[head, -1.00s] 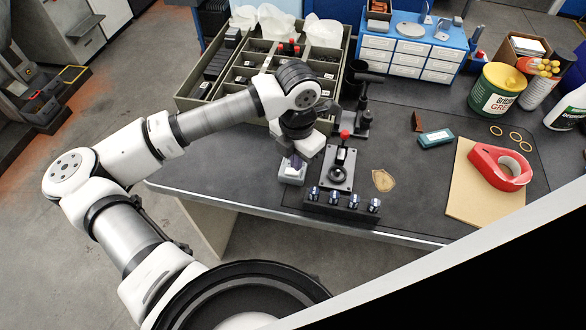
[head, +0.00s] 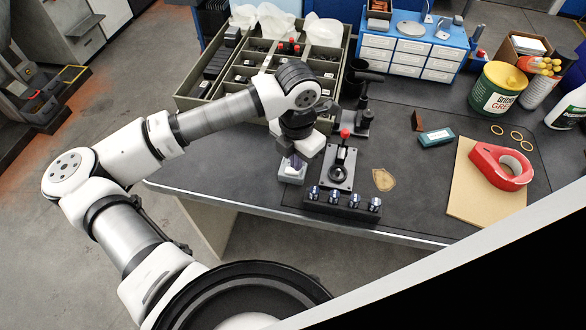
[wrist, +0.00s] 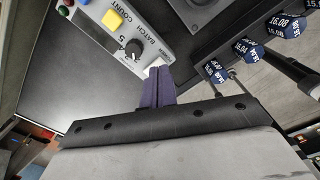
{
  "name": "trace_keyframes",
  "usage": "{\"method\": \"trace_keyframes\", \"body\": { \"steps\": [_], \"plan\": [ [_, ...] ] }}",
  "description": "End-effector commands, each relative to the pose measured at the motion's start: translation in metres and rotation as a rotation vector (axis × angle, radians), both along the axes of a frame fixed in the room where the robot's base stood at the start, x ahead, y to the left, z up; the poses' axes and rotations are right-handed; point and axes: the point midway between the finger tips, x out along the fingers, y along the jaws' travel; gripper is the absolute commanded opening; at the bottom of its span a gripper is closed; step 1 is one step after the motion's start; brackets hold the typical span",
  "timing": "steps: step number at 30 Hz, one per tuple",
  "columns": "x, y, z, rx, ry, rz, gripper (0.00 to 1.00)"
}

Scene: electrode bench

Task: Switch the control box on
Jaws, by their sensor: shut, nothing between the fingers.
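The control box (head: 291,176) is a small pale grey box near the bench's front edge in the head view, partly hidden under my gripper. In the wrist view the control box (wrist: 150,42) shows a yellow button (wrist: 112,20), a black knob (wrist: 133,49), the print "BATCH COUNT", and red and green round parts at the upper left. My gripper (head: 296,161) points down over the box. In the wrist view my gripper's purple-grey fingers (wrist: 159,72) are together and empty, just right of and below the knob. I cannot tell whether they touch the box.
A black rack (head: 326,206) with several blue-capped, numbered holders stands right of the box. A fixture with a red knob (head: 344,133) stands just behind the rack. A compartment tray (head: 190,103) lies behind my arm. Dark bench left of the box is clear.

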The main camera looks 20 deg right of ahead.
Motion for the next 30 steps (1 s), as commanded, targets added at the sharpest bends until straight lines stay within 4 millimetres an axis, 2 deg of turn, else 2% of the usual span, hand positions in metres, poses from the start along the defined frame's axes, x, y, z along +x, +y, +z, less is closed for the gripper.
{"method": "trace_keyframes", "body": {
  "steps": [30],
  "plan": [
    [0.0, 0.0, -0.014, 0.0, 0.0, 0.0, 0.0]
  ]
}}
